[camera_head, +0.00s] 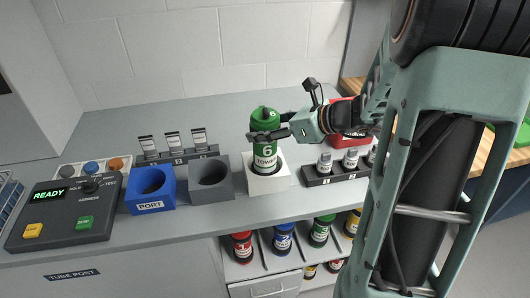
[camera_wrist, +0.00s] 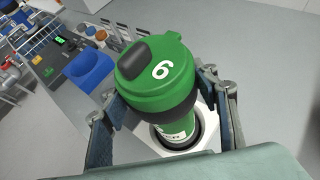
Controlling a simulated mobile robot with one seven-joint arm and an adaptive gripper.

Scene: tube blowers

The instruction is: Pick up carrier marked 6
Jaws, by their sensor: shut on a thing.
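The green carrier marked 6 (camera_head: 264,150) stands upright in the head view, at the white square holder (camera_head: 268,182). Its green cap with a white 6 (camera_wrist: 160,72) fills the middle of the wrist view, above a black band. My gripper (camera_head: 270,134) reaches in from the right and is shut on the carrier, one finger on each side (camera_wrist: 172,105). In the wrist view the carrier's lower end is at the round opening of the white holder (camera_wrist: 207,137). I cannot tell whether it rests on the holder's floor.
A grey holder (camera_head: 211,192) and blue PORT holder (camera_head: 151,204) stand left of the white one. A control panel reading READY (camera_head: 62,212) is further left. A dark rack (camera_head: 330,176) of small vials stands right. Several carriers, including a blue one (camera_head: 283,237), sit on the shelf below.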

